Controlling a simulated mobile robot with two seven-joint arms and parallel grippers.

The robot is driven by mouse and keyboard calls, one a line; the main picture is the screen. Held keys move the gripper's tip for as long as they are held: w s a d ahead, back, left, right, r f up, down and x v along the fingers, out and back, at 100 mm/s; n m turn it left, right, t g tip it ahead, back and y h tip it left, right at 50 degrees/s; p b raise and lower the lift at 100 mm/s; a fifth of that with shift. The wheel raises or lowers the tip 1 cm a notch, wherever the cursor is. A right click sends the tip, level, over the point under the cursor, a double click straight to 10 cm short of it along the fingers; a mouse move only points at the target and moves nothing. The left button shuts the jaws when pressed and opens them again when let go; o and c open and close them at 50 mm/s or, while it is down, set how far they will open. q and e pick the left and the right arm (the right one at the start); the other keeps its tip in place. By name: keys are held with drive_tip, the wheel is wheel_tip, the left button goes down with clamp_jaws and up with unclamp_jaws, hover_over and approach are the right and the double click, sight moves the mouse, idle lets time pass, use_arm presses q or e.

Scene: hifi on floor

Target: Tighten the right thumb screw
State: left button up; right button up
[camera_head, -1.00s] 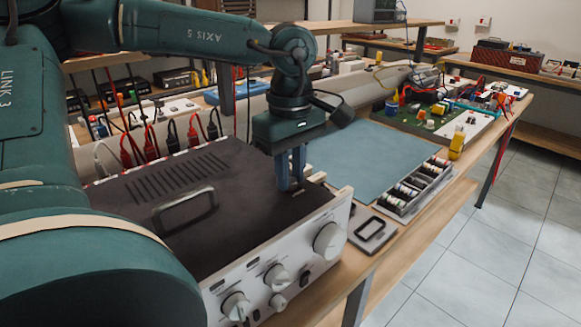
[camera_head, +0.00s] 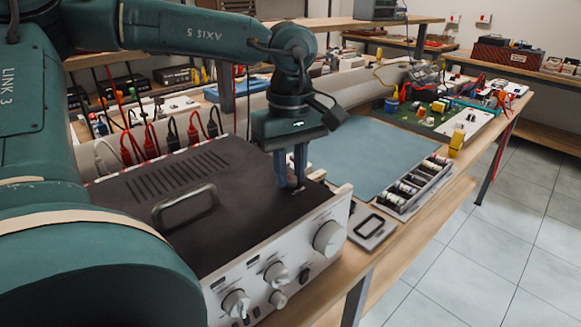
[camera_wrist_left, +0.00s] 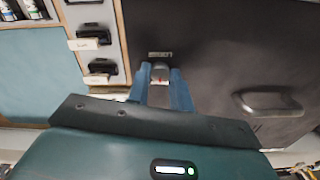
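The hi-fi unit (camera_head: 240,190) has a dark top with vent slots and a handle (camera_head: 186,205), and a silver front with knobs. My left gripper (camera_head: 291,186) points down at the right end of its top, with its two blue fingers low over the cover. In the left wrist view, the thumb screw (camera_wrist_left: 160,73), a small pale cylinder with a red mark, sits between the fingertips (camera_wrist_left: 160,80). The fingers appear to touch it on both sides. In the head view the fingers mostly hide the screw. My right gripper is not in view.
A blue mat (camera_head: 365,158) lies right of the unit. A parts tray (camera_head: 415,187) and a small dark-framed item (camera_head: 372,227) are near the bench's front edge. Red, black and white cables (camera_head: 150,140) stand behind the unit. A circuit board (camera_head: 440,120) lies farther back.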

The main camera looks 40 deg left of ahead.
sight(291, 177)
use_arm(q)
drive_tip(key=o, duration=0.4)
drive_tip(key=shift+r, duration=0.15)
wheel_tip(291, 177, up, 13)
drive_tip(key=shift+p, duration=0.95)
